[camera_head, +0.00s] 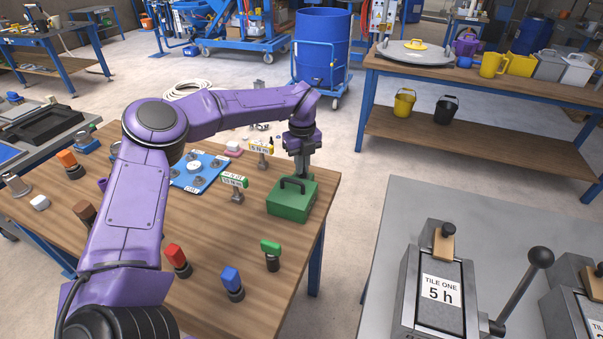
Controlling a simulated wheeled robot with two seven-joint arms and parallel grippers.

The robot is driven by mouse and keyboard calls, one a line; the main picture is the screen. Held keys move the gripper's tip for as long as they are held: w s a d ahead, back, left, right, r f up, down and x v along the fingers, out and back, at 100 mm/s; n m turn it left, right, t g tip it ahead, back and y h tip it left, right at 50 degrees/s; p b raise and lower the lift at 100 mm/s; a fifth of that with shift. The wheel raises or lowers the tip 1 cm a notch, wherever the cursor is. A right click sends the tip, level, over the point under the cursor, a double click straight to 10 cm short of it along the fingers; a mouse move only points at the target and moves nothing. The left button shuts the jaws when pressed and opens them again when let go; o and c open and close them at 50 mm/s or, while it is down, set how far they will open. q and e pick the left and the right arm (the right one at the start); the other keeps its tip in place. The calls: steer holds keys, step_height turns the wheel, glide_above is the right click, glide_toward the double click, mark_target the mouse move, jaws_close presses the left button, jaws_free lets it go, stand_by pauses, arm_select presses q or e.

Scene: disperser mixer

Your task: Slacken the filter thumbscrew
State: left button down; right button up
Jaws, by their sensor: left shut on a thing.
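My left gripper (303,172) points down at the back of a green box (290,205) near the table's right edge. The box has a black handle (292,182) on top. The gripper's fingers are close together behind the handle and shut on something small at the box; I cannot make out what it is. No filter thumbscrew can be picked out clearly. My right gripper is not in view.
On the wooden table (215,285), a blue board (188,182) and labelled stands (235,182) are left of the box. Red, blue and green knobs (271,248) stand in front. A grey bench (380,300) with tile fixtures is at the right.

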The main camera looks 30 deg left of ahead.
arm_select(q)
steer(key=n+b, duration=0.1)
steer(key=b, duration=0.1)
steer(key=n+b, duration=0.4)
steer(key=shift+f, duration=0.3)
steer(key=shift+r+n+b, duration=0.25)
steer(key=shift+n+b, duration=1.35)
steer(key=shift+n, duration=0.2)
steer(key=c, duration=1.3)
jaws_free()
steer(key=shift+o, duration=0.2)
step_height(320, 180, up, 11)
steer(key=p, duration=0.1)
steer(key=shift+f, duration=0.15)
